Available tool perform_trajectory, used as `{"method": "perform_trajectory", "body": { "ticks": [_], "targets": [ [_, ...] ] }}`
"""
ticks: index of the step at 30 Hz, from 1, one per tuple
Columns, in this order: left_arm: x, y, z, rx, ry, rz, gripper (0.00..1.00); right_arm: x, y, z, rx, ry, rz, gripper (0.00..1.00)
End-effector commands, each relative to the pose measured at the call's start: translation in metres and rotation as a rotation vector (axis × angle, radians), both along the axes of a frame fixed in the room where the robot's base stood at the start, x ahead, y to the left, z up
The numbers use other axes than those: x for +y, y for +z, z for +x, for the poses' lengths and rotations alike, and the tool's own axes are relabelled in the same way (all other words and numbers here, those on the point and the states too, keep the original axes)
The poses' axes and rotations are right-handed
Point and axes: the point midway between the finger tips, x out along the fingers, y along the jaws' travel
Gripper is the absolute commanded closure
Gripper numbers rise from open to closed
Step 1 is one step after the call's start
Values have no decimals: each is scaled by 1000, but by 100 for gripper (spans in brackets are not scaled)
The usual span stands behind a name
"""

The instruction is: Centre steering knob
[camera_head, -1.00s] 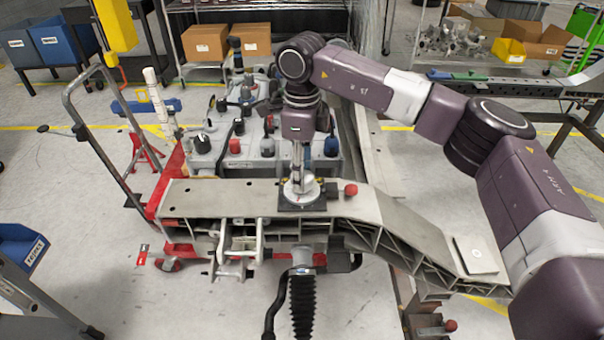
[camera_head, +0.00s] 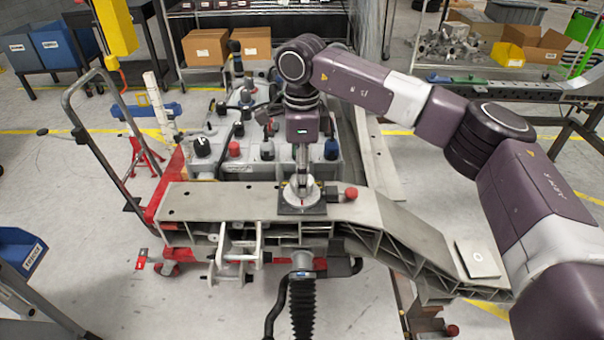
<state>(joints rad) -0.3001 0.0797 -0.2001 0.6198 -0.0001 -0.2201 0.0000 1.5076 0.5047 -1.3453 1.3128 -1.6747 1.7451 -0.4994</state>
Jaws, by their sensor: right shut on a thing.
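The steering knob sits on a round pale dial (camera_head: 301,193) on a dark square plate (camera_head: 290,209), on top of the grey metal chassis beam (camera_head: 230,199). My right gripper (camera_head: 301,182) points straight down onto the middle of the dial and is shut on the knob, which its fingers mostly hide. A red ball-ended handle (camera_head: 350,193) sticks out just right of the plate. My left gripper is not in view.
Behind the beam stands a grey bench with several knobs and levers, among them a red one (camera_head: 234,149). A red-based trolley (camera_head: 165,200) is at the left. A square plate (camera_head: 477,259) lies on the beam's right end. A black bellows (camera_head: 303,305) is in front.

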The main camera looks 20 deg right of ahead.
Motion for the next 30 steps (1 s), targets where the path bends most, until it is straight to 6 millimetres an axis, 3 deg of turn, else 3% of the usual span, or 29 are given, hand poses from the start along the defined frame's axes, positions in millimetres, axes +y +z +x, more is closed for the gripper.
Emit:
{"method": "perform_trajectory", "body": {
  "ticks": [6,17,30],
  "targets": [
    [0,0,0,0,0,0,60,0,1,1,-3,-2,1,43],
    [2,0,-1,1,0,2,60,0,8,1,-4,-2,1,43],
    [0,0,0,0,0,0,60,0,93,1,-6,-2,2,43]
  ]
}}
